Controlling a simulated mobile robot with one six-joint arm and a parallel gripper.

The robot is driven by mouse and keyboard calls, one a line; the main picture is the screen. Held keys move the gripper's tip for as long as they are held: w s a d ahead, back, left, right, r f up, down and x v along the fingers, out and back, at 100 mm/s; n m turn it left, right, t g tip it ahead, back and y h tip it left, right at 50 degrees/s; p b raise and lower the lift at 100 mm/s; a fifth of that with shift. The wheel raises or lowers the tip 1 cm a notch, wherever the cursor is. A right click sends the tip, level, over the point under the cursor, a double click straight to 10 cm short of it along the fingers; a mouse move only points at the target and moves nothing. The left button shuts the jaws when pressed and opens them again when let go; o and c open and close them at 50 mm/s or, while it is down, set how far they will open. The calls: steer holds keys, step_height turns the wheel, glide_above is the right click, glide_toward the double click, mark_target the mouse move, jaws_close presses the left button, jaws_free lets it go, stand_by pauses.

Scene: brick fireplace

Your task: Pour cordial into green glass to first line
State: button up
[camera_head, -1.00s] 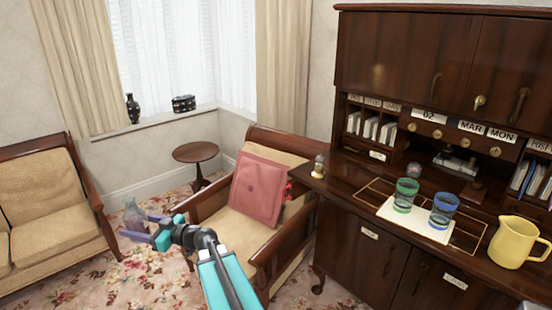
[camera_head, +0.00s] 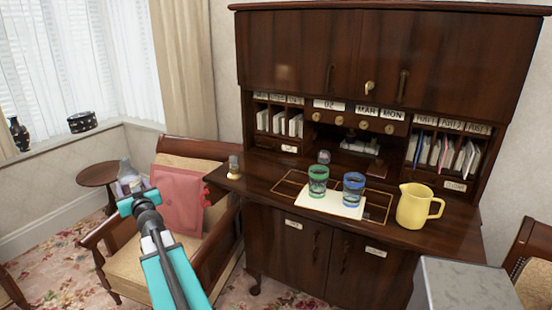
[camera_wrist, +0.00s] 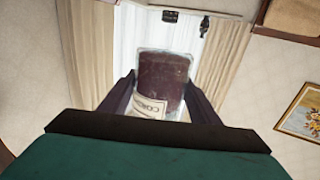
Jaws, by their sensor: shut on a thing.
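My gripper (camera_head: 131,196) is shut on the cordial bottle (camera_head: 126,173), a clear bottle held in front of the armchair, left of the desk. In the wrist view the bottle (camera_wrist: 162,72) shows dark red-brown contents and a cream label, between the fingers of my gripper (camera_wrist: 161,88). The green glass (camera_head: 317,182) stands upright on a white mat (camera_head: 345,212) on the desk, apart from my gripper. Its lines and contents are too small to tell.
A blue glass (camera_head: 353,189) stands right of the green glass. A yellow jug (camera_head: 413,208) is further right on the desk (camera_head: 270,177). A small bottle-like object (camera_head: 234,165) stands at the desk's left end.

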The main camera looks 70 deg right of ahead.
steer(key=s+d+r+m+g+h, duration=0.2)
steer(key=s+d+m+g+h, duration=0.15)
steer(key=s+d, duration=0.3)
steer(key=s+d+r+m+g+h, duration=0.3)
steer(key=s+d+g, duration=0.1)
steer(key=s+d, duration=0.25)
step_height(320, 180, up, 7)
steer(key=m+g+y+b, duration=0.5)
steer(key=m+g, duration=1)
steer(key=g, duration=0.6)
glide_above(310, 170)
steer(key=v, duration=0.4)
steer(key=shift+w+a+f+n, duration=0.1)
steer(key=shift+a+n, duration=0.1)
steer(key=shift+n, duration=0.05)
steer(key=shift+w, duration=0.15)
steer(key=shift+s+d+r+t+y+p, duration=0.2)
steer(key=shift+s+t+y+p, duration=0.15)
steer(key=shift+t+y+p, duration=0.15)
steer(key=shift+s+d+r+t+y+p, duration=0.15)
steer(key=shift+s+d+t+y+p, duration=0.15)
steer(key=shift+p, duration=0.25)
